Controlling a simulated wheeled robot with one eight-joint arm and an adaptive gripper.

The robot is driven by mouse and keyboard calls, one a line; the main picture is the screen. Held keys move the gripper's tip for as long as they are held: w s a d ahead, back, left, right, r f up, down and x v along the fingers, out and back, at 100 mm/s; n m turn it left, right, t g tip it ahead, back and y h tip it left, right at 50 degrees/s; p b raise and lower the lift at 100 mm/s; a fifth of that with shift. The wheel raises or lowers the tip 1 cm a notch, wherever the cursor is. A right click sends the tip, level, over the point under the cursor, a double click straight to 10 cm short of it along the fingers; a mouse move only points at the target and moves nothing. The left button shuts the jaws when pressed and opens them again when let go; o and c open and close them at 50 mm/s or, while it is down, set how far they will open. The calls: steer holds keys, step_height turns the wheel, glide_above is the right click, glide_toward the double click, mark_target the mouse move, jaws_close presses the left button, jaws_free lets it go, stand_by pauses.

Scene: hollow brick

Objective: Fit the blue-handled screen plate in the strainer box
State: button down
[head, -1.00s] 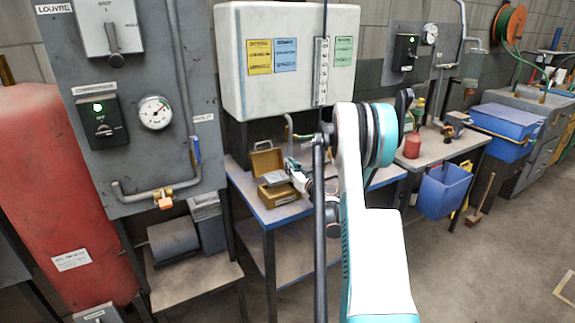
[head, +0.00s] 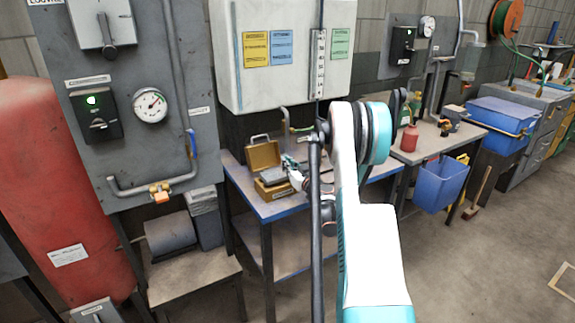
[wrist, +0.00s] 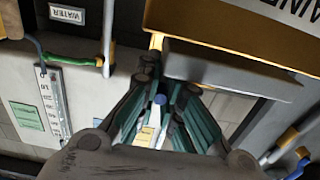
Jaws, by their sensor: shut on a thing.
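The strainer box (head: 274,191) is a small ochre box on the blue-edged bench, with its lid (head: 263,155) standing open. The grey screen plate (head: 271,174) shows at the box's open top; I cannot tell whether it is seated or held just above. In the wrist view the plate (wrist: 230,75) is a grey slab beside the ochre box wall (wrist: 245,25). My gripper (wrist: 158,105) is shut at the plate's near side, with a small blue bit, probably the handle, between its fingers. In the head view my gripper (head: 291,166) is at the right of the box.
The bench (head: 235,178) has free top to the left of the box. A pipe (head: 285,122) rises behind it, under a white wall cabinet (head: 285,90). A grey control panel (head: 145,150) stands left. A red bottle (head: 409,139) is on the right bench.

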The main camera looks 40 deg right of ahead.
steer(key=shift+f, duration=0.95)
stand_by(0.8)
steer(key=shift+r, duration=0.25)
steer(key=shift+r, duration=0.35)
steer(key=shift+r, duration=0.1)
stand_by(1.0)
steer(key=shift+f, duration=0.65)
stand_by(0.6)
steer(key=c, duration=1.7)
jaws_free()
steer(key=shift+s, duration=0.1)
